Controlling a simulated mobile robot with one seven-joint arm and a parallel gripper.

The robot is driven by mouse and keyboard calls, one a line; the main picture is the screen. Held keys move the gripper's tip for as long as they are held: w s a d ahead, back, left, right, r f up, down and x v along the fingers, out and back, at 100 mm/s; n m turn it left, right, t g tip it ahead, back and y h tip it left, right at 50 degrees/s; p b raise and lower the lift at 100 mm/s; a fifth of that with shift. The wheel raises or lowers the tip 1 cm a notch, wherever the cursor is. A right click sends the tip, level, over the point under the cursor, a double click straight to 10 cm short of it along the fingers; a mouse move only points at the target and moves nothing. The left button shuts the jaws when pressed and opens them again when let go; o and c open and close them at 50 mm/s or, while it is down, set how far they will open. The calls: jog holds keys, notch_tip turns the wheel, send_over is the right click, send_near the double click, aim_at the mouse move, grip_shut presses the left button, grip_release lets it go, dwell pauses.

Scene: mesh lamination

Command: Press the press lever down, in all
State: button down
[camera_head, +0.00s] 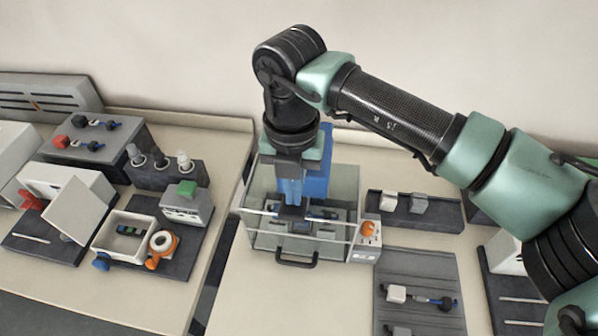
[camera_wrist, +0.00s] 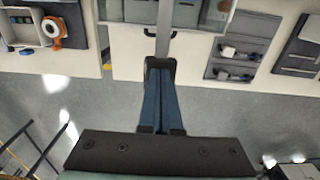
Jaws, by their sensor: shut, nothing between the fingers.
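The press (camera_head: 317,175) is a blue block inside a clear guard box (camera_head: 344,190) with a black front handle (camera_head: 297,259). My gripper (camera_head: 292,211) points down in front of the blue block, with its blue fingers together and nothing between them. In the wrist view its black fingertips (camera_wrist: 160,66) lie at the near end of a narrow grey bar (camera_wrist: 164,30). This bar may be the press lever; I cannot tell whether the fingertips touch it. In the head view my gripper and wrist hide part of the press, and the lever does not show clearly.
An orange-knobbed control box (camera_head: 367,238) stands right of the guard. A grey tray (camera_head: 418,265) with white blocks lies at the front right, and a dark rack (camera_head: 440,219) is behind it. A white bin (camera_head: 125,236) and an orange tape roll (camera_head: 162,243) are on the left.

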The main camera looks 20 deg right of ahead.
jog(key=shift+f+b, duration=2.4)
jog(key=shift+f, duration=0.75)
notch_tip(320, 180, up, 14)
jog(key=p, duration=0.8)
jog(key=shift+f, duration=0.15)
